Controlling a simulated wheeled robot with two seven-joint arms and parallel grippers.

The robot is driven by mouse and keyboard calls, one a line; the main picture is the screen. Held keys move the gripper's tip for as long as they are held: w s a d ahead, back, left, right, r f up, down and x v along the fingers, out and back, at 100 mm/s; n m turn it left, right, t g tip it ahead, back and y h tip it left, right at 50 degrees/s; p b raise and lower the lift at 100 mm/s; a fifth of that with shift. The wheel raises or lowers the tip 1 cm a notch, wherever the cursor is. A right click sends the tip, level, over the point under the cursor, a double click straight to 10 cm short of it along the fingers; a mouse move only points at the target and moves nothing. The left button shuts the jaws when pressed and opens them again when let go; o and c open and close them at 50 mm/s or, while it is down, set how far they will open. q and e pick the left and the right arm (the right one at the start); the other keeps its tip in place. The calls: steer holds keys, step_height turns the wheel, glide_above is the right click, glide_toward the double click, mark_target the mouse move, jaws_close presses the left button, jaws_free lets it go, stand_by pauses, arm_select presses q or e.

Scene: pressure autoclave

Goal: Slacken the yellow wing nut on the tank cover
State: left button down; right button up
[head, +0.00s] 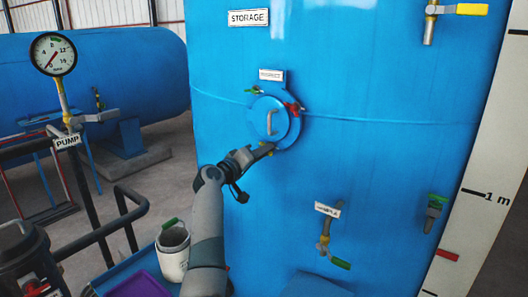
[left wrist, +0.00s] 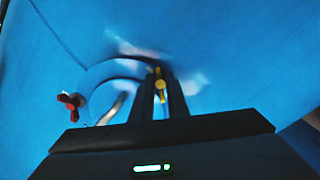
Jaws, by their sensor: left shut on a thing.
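The round tank cover (head: 271,121) with a curved handle is on the front of the blue storage tank. The yellow wing nut (left wrist: 159,84) is between my left gripper's fingertips in the left wrist view. My left gripper (head: 268,149) reaches the lower edge of the cover in the head view and is shut on the yellow wing nut, of which only a bit of yellow shows there. A red wing nut (head: 293,108) is at the cover's upper right and also shows in the left wrist view (left wrist: 70,101). A green wing nut (head: 253,90) is at the upper left. My right gripper is out of view.
A valve with a green handle (head: 328,243) and another green-handled valve (head: 435,208) stick out below right. A yellow-handled valve (head: 452,10) is at top right. A pump gauge (head: 54,54) and a bucket (head: 173,250) stand at left.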

arm_select(q)
steer(key=shift+n, duration=0.8)
steer(key=c, duration=2)
jaws_free()
steer(key=shift+m, duration=0.3)
